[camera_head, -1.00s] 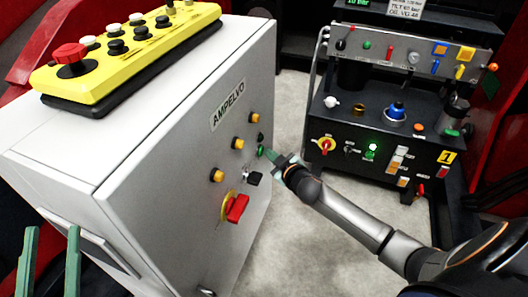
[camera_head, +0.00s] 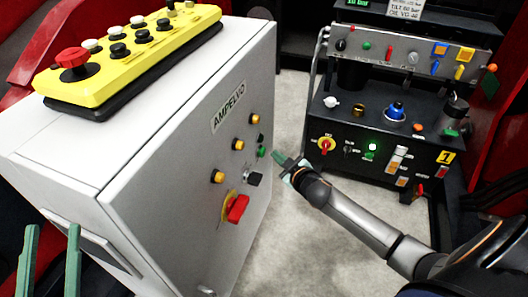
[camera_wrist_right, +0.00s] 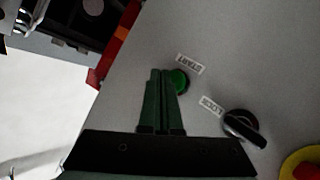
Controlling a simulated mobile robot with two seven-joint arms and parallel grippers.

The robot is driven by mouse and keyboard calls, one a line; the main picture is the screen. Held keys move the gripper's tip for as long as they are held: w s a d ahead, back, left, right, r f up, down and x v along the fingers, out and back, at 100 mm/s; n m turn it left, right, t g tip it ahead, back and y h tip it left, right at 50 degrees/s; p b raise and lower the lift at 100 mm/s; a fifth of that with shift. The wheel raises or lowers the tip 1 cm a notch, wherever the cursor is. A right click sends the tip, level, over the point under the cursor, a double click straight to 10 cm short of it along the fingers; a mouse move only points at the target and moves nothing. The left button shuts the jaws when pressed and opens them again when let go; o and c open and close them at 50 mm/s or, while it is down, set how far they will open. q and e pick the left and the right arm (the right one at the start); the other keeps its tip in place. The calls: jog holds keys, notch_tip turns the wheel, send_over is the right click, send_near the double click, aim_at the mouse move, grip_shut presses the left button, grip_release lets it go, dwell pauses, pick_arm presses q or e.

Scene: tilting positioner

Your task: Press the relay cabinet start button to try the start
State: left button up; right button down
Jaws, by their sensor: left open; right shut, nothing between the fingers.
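The grey-white relay cabinet (camera_head: 175,200) stands at centre left, marked AMPELVO. In the right wrist view the green button (camera_wrist_right: 178,80) sits beside a START label, just right of the fingertips. My right gripper (camera_head: 275,156) is shut and empty, its tips pointing at the cabinet face; a small gap shows between tips and button in the head view. The shut fingers also show in the right wrist view (camera_wrist_right: 160,73). My left gripper (camera_head: 52,228) is open and empty at lower left.
A black LOCK switch (camera_head: 254,179) and a red-yellow rotary switch (camera_head: 236,208) are below the button. A yellow control box (camera_head: 130,65) lies on the cabinet top. A black console (camera_head: 385,130) with a lit green lamp (camera_head: 372,147) stands right. Floor between is clear.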

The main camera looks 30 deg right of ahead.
jog(key=s+d+p, duration=0.1)
jog(key=s+d, duration=0.2)
jog(key=shift+s, duration=0.2)
jog(key=shift+s+a, duration=0.1)
dwell(0.8)
